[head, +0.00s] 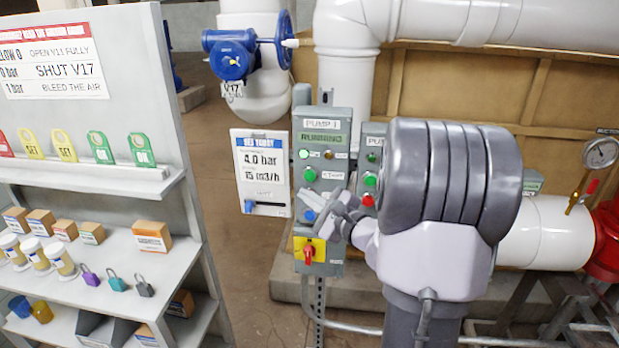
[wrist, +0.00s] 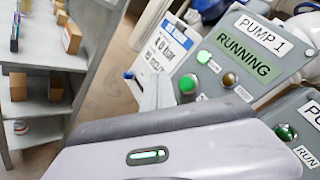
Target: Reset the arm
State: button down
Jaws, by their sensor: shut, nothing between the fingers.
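My arm reaches forward in the head view, with its large grey joint in front of the pump panels. My gripper (head: 330,214) is shut and empty. It is in front of the lower part of the PUMP 1 panel (head: 322,126), near a blue button (head: 309,215); I cannot tell whether it touches the panel. The PUMP 1 panel also shows in the wrist view (wrist: 262,40), with a green RUNNING display and a lit green lamp. A pale grey part of my own with a green light fills the lower wrist view and hides what is behind it.
A shelf unit (head: 165,188) with tags, boxes, jars and padlocks stands at left. A 4.0 bar sign (head: 261,172) hangs beside the panel. A red switch (head: 309,252) is below my gripper. A second pump panel (head: 370,150) is partly hidden by my arm. White pipes and a gauge (head: 600,153) are at right.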

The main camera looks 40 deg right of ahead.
jog(key=a+r+n+g+y+b, duration=0.1)
jog(key=a+r+n+g+y, duration=0.15)
jog(key=a+n+y, duration=0.9)
jog(key=s+a+f+n+g+h+b, duration=0.1)
jog(key=s+a+g, duration=0.2)
jog(key=a, duration=0.7)
jog(key=s+a+f+n+g+h, duration=0.1)
jog(key=s+a+g, duration=0.25)
jog(key=a, duration=0.75)
jog(key=s+f+n+g+h+b, duration=0.1)
jog(key=s+f+n+h, duration=0.1)
jog(key=s, duration=0.6)
jog(key=s+a+f+n+g+h+b, duration=0.1)
jog(key=s+f+n+h, duration=0.2)
jog(key=s+n, duration=0.4)
jog(key=shift+s+a+h, duration=0.2)
jog(key=shift+s+h, duration=0.3)
jog(key=shift+h, duration=0.15)
